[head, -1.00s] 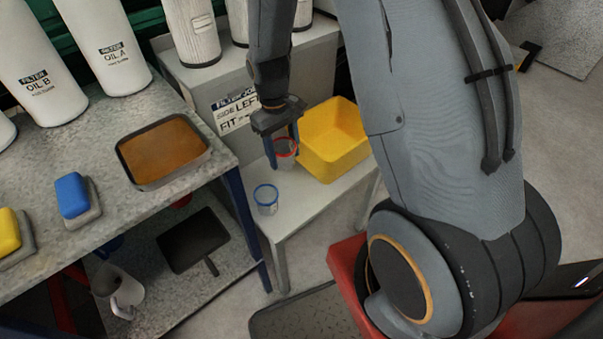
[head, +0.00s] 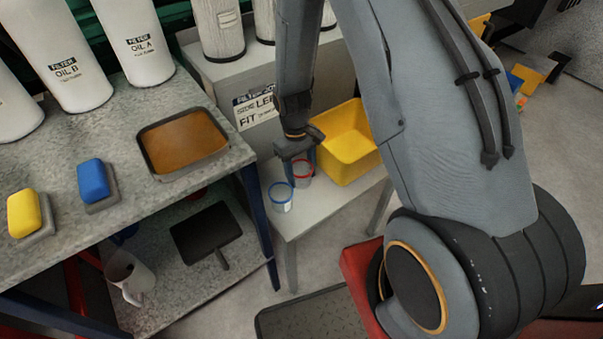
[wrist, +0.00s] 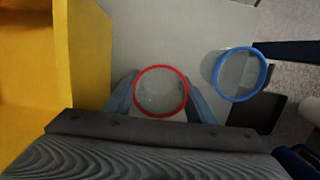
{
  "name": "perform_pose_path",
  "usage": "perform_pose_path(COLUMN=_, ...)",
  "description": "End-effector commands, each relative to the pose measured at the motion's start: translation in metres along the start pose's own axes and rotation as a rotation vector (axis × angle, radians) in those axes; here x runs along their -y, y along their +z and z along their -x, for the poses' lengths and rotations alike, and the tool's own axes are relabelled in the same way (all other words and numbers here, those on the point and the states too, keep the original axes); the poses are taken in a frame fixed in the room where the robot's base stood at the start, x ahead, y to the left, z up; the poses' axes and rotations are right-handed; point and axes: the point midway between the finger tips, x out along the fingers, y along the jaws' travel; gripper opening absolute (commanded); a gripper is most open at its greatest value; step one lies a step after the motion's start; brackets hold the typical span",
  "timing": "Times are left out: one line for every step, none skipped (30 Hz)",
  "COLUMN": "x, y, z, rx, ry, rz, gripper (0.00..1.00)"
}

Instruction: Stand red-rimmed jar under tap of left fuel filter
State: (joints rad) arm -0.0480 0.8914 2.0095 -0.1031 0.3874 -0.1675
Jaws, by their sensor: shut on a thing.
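The red-rimmed jar (head: 303,172) is a clear jar on the small light-grey bench, beside the yellow bin. My gripper (head: 301,165) points down over it and is shut on it. In the wrist view the round red rim (wrist: 161,91) lies between my two blue-grey fingers (wrist: 160,98). I cannot tell whether the jar touches the bench or is just above it. No fuel filter tap shows clearly; pale filter canisters (head: 218,28) stand at the top, partly hidden by my arm.
A blue-rimmed jar (head: 281,197) stands close by, also in the wrist view (wrist: 239,75). The yellow bin (head: 347,143) is right of the gripper. A brown-filled tray (head: 183,142), blue sponge (head: 93,179) and yellow sponge (head: 23,212) lie on the left table. The bench front (head: 300,216) is clear.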

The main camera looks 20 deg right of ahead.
Motion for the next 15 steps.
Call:
perform_pose_path(x=0.0000, y=0.0000, z=-0.0009, rx=0.000, ry=0.000, rz=0.000, gripper=0.28)
perform_pose_path(x=0.0000, y=-0.0001, z=-0.0018, rx=0.001, ry=0.000, rz=0.000, gripper=0.28)
perform_pose_path(x=0.0001, y=-0.0003, z=-0.0030, rx=0.001, ry=0.000, rz=0.000, gripper=0.28)
perform_pose_path(x=0.0000, y=-0.0004, z=-0.0039, rx=0.001, ry=0.000, rz=0.000, gripper=0.28)
perform_pose_path(x=0.0000, y=-0.0004, z=-0.0033, rx=0.000, ry=0.000, rz=0.000, gripper=0.55)
perform_pose_path(x=0.0000, y=-0.0004, z=-0.0031, rx=0.000, ry=0.000, rz=0.000, gripper=0.62)
perform_pose_path(x=0.0000, y=-0.0003, z=-0.0030, rx=0.000, ry=0.000, rz=0.000, gripper=0.67)
perform_pose_path(x=0.0000, y=-0.0003, z=-0.0030, rx=0.000, ry=0.000, rz=0.000, gripper=0.69)
perform_pose_path(x=0.0000, y=-0.0003, z=-0.0030, rx=0.000, ry=0.000, rz=0.000, gripper=0.69)
perform_pose_path(x=0.0000, y=-0.0003, z=-0.0030, rx=0.000, ry=0.000, rz=0.000, gripper=0.69)
perform_pose_path(x=0.0000, y=-0.0003, z=-0.0029, rx=0.000, ry=0.000, rz=0.000, gripper=0.69)
perform_pose_path(x=0.0000, y=-0.0003, z=-0.0029, rx=0.000, ry=0.000, rz=0.000, gripper=0.69)
perform_pose_path(x=0.0000, y=-0.0003, z=-0.0029, rx=0.000, ry=0.000, rz=0.000, gripper=0.69)
perform_pose_path(x=0.0000, y=-0.0003, z=-0.0029, rx=0.000, ry=0.000, rz=0.000, gripper=0.69)
perform_pose_path(x=0.0000, y=-0.0003, z=-0.0028, rx=0.000, ry=0.000, rz=0.000, gripper=0.69)
